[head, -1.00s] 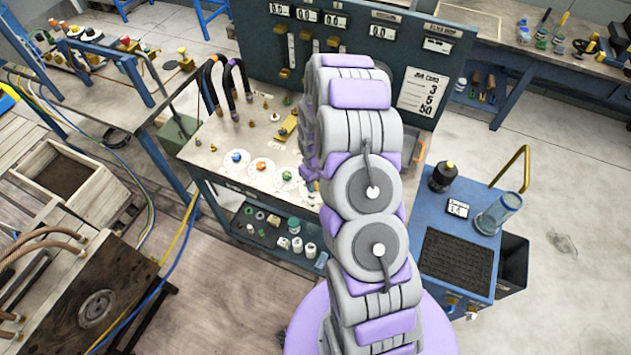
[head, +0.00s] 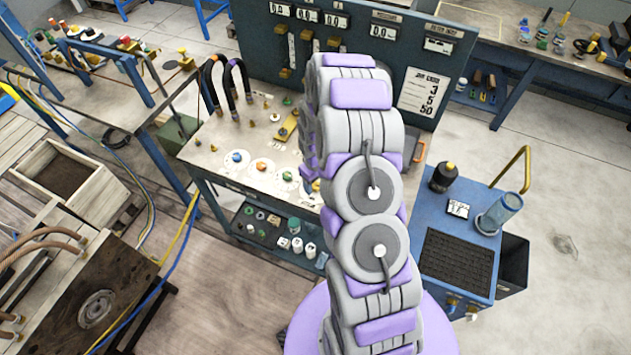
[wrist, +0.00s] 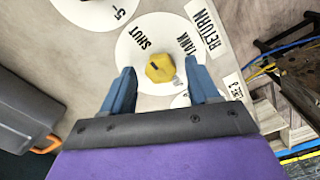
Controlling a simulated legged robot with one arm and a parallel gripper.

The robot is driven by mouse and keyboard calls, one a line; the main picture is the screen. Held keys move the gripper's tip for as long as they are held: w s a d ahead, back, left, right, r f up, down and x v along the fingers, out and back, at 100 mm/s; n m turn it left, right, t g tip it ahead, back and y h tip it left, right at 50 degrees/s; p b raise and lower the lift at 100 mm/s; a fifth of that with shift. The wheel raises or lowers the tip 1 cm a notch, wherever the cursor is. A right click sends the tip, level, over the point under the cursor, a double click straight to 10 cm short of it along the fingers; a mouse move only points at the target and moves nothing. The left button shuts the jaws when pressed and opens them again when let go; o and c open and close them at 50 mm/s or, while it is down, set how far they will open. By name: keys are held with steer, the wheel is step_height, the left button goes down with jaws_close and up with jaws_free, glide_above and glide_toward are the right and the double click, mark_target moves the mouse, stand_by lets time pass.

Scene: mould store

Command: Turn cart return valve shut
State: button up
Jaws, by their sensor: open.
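In the wrist view, a yellow knob (wrist: 160,68) sits on a round white dial (wrist: 133,48) marked SHUT and TANK. A RETURN label (wrist: 203,28) lies beside the dial. A dark mark shows on the knob, but I cannot tell which word it points to. My gripper (wrist: 160,76) is open, with one blue finger on each side of the knob. I cannot tell whether either finger touches it. In the head view my arm hides the gripper and most of this dial.
The bench top (head: 205,150) holds more dials with coloured knobs, hose loops (head: 234,85) and small fittings. A gauge panel (head: 410,65) rises behind. A blue cart (head: 480,215) with a cylinder stands right. Open floor lies between the bench and the wooden boxes at left.

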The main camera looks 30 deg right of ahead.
mark_target(316, 185)
step_height(316, 185, up, 17)
steer(key=p, duration=0.1)
stand_by(0.4)
steer(key=shift+r, duration=0.1)
stand_by(0.3)
steer(key=s+a+r+b, duration=0.1)
steer(key=s+a+r, duration=0.3)
steer(key=s, duration=0.3)
steer(key=s+a+r+m+g+b, duration=0.1)
steer(key=s+a+r+b, duration=0.1)
steer(key=s+a+r, duration=0.35)
steer(key=s+a+r+b, duration=0.1)
steer(key=s+a+r, duration=0.2)
steer(key=s, duration=0.5)
steer(key=s+a+m+b, duration=0.1)
steer(key=s+a, duration=0.1)
steer(key=s, duration=0.9)
steer(key=shift+s+g, duration=0.4)
steer(key=shift+d+f+m, duration=0.15)
steer(key=shift+m, duration=0.15)
